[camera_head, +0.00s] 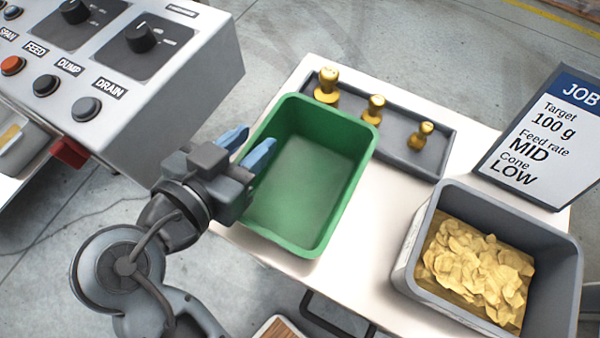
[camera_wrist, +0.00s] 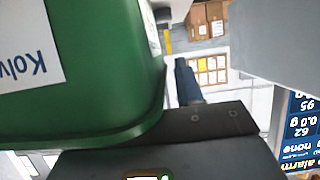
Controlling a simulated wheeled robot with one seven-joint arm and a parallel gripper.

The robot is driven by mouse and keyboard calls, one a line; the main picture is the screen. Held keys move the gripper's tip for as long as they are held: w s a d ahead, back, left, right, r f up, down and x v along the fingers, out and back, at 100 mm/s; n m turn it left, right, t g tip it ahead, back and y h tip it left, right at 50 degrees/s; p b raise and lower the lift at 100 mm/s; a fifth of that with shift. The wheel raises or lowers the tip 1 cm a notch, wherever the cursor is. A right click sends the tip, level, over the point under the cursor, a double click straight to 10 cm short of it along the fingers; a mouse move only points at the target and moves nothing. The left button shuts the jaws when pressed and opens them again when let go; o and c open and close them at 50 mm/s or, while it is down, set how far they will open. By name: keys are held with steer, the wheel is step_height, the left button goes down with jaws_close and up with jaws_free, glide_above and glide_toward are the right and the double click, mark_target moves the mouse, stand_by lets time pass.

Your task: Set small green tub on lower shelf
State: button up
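The green tub (camera_head: 305,190) stands empty and upright on the white tabletop (camera_head: 385,240) in the head view. Its green side, with a white label, fills the left of the wrist view (camera_wrist: 110,100). My gripper (camera_head: 246,147) is at the tub's left wall, with its two blue fingers apart. One finger shows outside the wall and the other overlaps the rim. In the wrist view one finger (camera_wrist: 186,82) stands clear of the tub; the other is hidden. I cannot tell whether either finger touches the tub. No lower shelf can be clearly made out.
A grey tray (camera_head: 395,150) with brass weights lies behind the tub. A grey bin (camera_head: 405,255) of yellow chips and a job sign (camera_head: 545,135) stand at the right. A control panel (camera_head: 190,105) is at the upper left. A black bar (camera_head: 335,325) shows below the table's front edge.

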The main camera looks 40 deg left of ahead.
jaws_close()
stand_by(1.4)
